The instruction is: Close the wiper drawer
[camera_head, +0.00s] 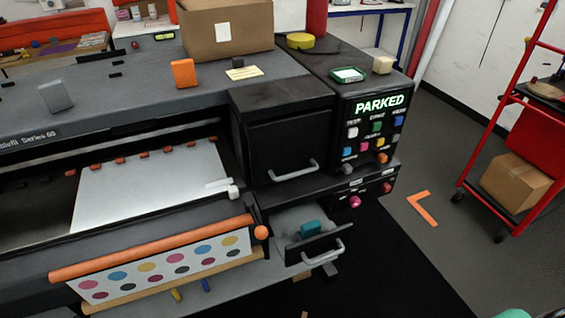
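The wiper drawer (291,246) appears to be the small dark drawer low on the front of the black printer. It is pulled out, with its grey inside showing. Its pale bar handle (322,253) is on the front face. A teal block (310,228) sits in the drawer near its front. No gripper of mine can be made out in the head view.
Above the drawer is a shut black front panel (290,140) with its own handle. The control panel (375,130) reads PARKED. A roll with coloured dots (160,265) juts out to the left. A red cart (500,130) stands right; dark floor lies between.

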